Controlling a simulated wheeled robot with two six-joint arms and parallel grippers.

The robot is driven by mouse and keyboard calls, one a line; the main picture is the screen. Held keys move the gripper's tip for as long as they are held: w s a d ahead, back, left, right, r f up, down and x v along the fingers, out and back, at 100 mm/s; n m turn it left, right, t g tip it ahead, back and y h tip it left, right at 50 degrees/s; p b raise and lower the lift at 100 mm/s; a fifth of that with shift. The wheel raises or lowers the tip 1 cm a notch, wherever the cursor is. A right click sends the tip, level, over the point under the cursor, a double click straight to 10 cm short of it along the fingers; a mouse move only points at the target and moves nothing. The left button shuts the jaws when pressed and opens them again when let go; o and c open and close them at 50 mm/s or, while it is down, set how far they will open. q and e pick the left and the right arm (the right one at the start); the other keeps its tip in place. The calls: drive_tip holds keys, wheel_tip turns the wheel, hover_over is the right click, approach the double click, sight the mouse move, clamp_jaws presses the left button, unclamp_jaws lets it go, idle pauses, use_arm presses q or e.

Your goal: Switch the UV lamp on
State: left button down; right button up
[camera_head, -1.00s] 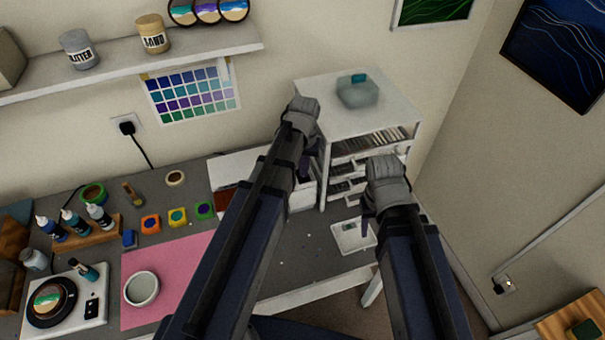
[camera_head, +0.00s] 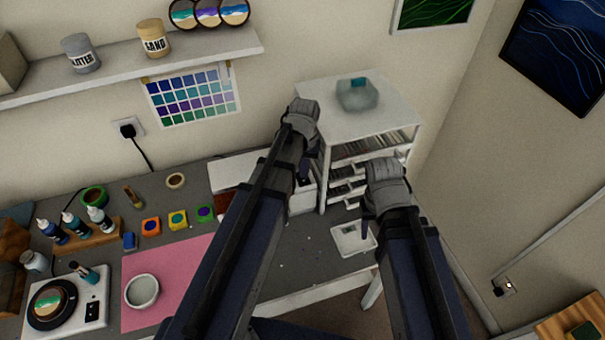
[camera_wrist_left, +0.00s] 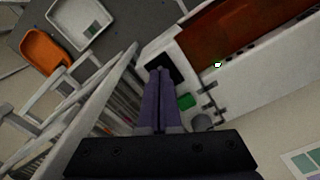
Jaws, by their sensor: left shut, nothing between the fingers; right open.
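The UV lamp appears to be the white box (camera_head: 240,168) with a red-brown window on the bench, partly hidden behind my left arm. In the left wrist view its amber window (camera_wrist_left: 235,30) is at the top, with a black panel (camera_wrist_left: 162,68), a green button (camera_wrist_left: 187,101) and a grey knob (camera_wrist_left: 202,122) near its end. My left gripper (camera_wrist_left: 160,72) is shut and empty, its tips in front of the black panel; contact cannot be told. In the head view it (camera_head: 304,180) hangs beside the box's right end. My right gripper (camera_head: 368,222) is open, above the white tray.
A white shelf unit (camera_head: 372,122) with a glass bowl (camera_head: 357,95) stands behind my grippers. The white tray (camera_head: 345,240) lies near the bench's right end. Paint bottles, small coloured pots, a pink mat (camera_head: 190,260) and a scale (camera_head: 92,308) fill the left side.

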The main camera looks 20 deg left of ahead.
sight(304, 181)
use_arm(q)
wheel_tip(304, 181, up, 6)
drive_tip(key=p, duration=0.5)
drive_tip(key=shift+f, duration=0.15)
use_arm(e)
wheel_tip(304, 181, up, 6)
drive_tip(key=shift+f, duration=0.15)
use_arm(q)
drive_tip(key=shift+f, duration=0.1)
use_arm(e)
drive_tip(key=shift+s, duration=0.1)
